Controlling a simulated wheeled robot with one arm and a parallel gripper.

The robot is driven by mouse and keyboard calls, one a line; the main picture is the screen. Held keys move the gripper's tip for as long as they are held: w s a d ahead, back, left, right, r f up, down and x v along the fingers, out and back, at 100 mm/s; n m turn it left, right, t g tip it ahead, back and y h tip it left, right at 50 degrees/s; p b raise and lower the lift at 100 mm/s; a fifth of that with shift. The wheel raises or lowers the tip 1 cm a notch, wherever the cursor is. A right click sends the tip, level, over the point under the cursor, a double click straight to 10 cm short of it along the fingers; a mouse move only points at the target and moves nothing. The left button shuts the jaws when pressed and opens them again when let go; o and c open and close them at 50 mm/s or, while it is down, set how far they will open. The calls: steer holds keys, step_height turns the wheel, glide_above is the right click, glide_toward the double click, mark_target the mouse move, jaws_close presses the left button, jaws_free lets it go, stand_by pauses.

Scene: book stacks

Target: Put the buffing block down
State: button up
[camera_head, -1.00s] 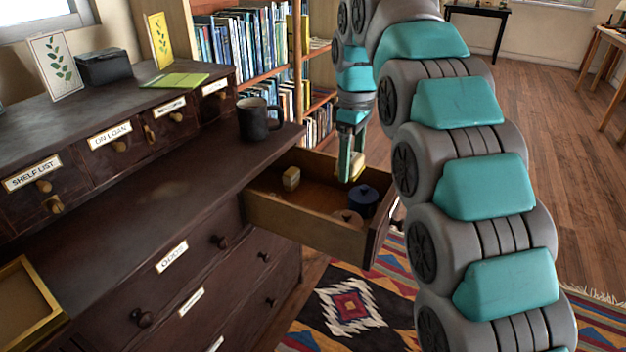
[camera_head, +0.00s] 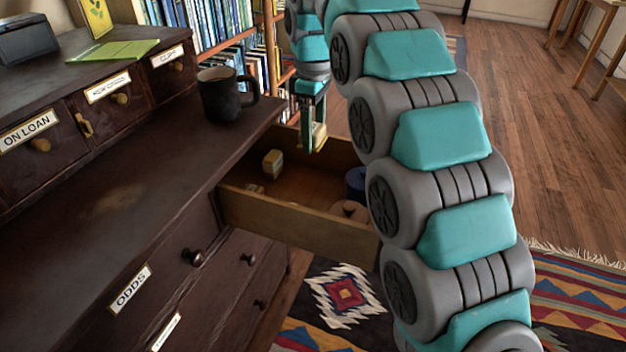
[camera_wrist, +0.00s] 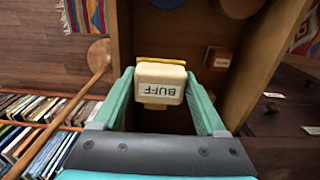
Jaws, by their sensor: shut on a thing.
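My gripper (camera_head: 313,137) is shut on the cream buffing block (camera_wrist: 160,82), marked "BUFF", with a yellow edge. In the wrist view my gripper (camera_wrist: 160,88) has one finger on each side of it. In the head view the block (camera_head: 320,136) is small and partly hidden by the fingers. It is over the open wooden drawer (camera_head: 300,220), near its far side. Whether it touches the drawer floor I cannot tell.
The drawer holds a small tan block (camera_head: 272,162), a blue round tin (camera_head: 355,181) and a round wooden piece (camera_head: 347,210). The middle of its floor is bare. A dark mug (camera_head: 222,95) stands on the cabinet top above. Bookshelves (camera_head: 240,40) stand behind.

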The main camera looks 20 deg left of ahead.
mark_target(314, 185)
steer(key=shift+f, duration=5.6)
steer(key=shift+f, duration=0.25)
steer(key=o, duration=1.1)
steer(key=shift+f, duration=0.1)
steer(key=shift+o, duration=1.1)
steer(key=shift+s+f, duration=0.1)
steer(key=shift+f, duration=0.05)
step_height(314, 185, up, 12)
steer(key=shift+a+f, duration=0.1)
steer(key=shift+r, duration=0.6)
